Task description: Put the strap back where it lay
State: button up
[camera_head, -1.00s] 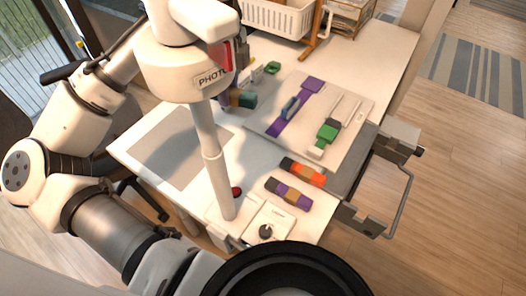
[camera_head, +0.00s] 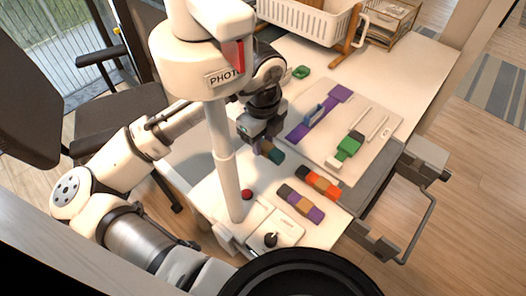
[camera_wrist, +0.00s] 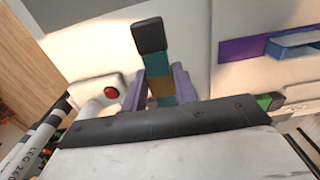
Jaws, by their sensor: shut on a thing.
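The teal, brown and black strap (camera_wrist: 159,65) is between the two purple fingers of my gripper (camera_wrist: 158,88) in the wrist view. Its black end points away from the gripper. In the head view my gripper (camera_head: 262,142) is left of the white board, and the strap's teal end (camera_head: 274,154) shows beside it. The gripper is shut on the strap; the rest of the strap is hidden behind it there. I cannot tell whether the strap touches the table.
The white board (camera_head: 312,166) bears a purple strap (camera_head: 300,131) and a green strap (camera_head: 348,148). An orange strap (camera_head: 319,182) and a purple-and-brown strap (camera_head: 301,203) lie in front. A white post (camera_head: 225,165) with a red button (camera_head: 247,194) nearby stands left. White basket (camera_head: 300,20) at back.

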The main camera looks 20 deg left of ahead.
aim_at(263, 162)
jog(key=shift+f, duration=2.55)
jog(key=shift+f, duration=0.2)
jog(key=o, duration=1.1)
jog(key=shift+r, duration=0.1)
jog(key=shift+c, duration=0.2)
notch_tip(263, 162, up, 12)
jog(key=shift+r+b, duration=0.15)
jog(key=shift+b, duration=0.15)
